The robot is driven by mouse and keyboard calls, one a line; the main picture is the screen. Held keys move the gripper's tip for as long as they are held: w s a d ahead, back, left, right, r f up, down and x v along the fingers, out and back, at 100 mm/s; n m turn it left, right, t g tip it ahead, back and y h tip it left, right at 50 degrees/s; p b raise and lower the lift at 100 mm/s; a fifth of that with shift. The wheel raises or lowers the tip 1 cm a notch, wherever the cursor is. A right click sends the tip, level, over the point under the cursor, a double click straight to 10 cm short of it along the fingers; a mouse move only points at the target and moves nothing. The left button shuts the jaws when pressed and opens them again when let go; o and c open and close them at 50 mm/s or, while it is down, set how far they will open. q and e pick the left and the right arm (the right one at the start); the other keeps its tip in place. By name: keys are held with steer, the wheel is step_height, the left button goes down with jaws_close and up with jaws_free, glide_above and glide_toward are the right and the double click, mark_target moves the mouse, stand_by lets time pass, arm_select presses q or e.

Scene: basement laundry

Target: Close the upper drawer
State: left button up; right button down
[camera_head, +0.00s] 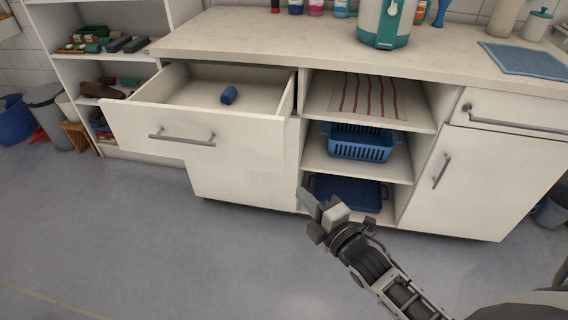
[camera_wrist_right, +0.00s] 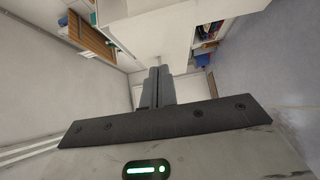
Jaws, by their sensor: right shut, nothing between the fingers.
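The upper drawer (camera_head: 240,133) of the white cabinet is pulled well out, with a grey bar handle (camera_head: 182,138) on its front. A small dark blue object (camera_head: 229,95) lies inside it. My right gripper (camera_head: 307,200) is in front of the cabinet, to the right of and below the drawer front, apart from it. In the right wrist view its fingers (camera_wrist_right: 158,88) are together with nothing between them. My left gripper does not show.
Open shelves right of the drawer hold a striped cloth (camera_head: 368,95), a blue basket (camera_head: 360,143) and a blue tray (camera_head: 348,192). The worktop (camera_head: 270,40) above carries bottles and a teal-and-white container (camera_head: 386,22). A shelf unit and bins stand at left. The floor (camera_head: 130,230) in front is clear.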

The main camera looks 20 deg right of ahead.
glide_toward(275, 150)
steer(key=w+a, duration=0.3)
steer(key=shift+w+d+b, duration=0.55)
steer(key=shift+w+d, duration=0.15)
steer(key=shift+w, duration=0.25)
steer(key=shift+w+d, duration=0.35)
steer(key=shift+w, duration=0.1)
